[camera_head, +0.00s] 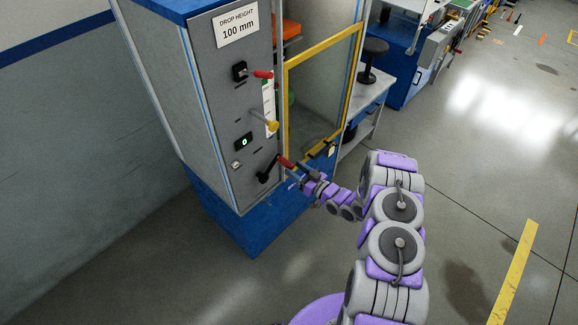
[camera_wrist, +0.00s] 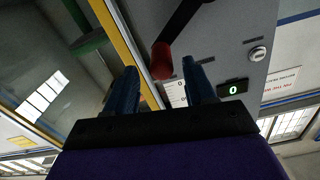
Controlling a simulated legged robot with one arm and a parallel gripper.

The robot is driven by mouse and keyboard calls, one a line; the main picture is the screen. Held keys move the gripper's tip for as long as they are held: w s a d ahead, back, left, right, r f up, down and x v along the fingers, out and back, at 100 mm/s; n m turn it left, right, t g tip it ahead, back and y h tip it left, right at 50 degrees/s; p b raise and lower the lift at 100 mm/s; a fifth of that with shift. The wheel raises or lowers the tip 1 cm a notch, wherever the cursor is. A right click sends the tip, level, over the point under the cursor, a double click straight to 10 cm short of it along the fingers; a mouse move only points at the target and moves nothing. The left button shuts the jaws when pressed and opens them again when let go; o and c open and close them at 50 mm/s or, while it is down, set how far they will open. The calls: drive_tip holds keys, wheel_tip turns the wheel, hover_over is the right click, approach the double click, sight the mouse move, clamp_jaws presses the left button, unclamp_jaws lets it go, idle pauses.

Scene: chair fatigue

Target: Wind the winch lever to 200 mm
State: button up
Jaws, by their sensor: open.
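The winch lever (camera_head: 267,174) is a black crank arm with a red grip (camera_head: 285,162), low on the grey front panel of a tall cabinet in the head view. My gripper (camera_head: 298,170) is at the grip's right end. In the wrist view, my gripper (camera_wrist: 160,68) is open, its two dark fingers pointing at the panel. A sign (camera_head: 237,25) reads "DROP HEIGHT 100 mm".
A second red handle (camera_head: 262,74) and a yellow-tipped peg (camera_head: 271,126) stick out of the panel above. A counter (camera_head: 243,141) shows 0, with a key switch (camera_head: 236,165) below. A yellow-framed clear door (camera_head: 322,92) lies to the right. Floor around the cabinet is clear.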

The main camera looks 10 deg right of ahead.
sight(293, 168)
drive_tip(key=shift+x, duration=2)
clamp_jaws()
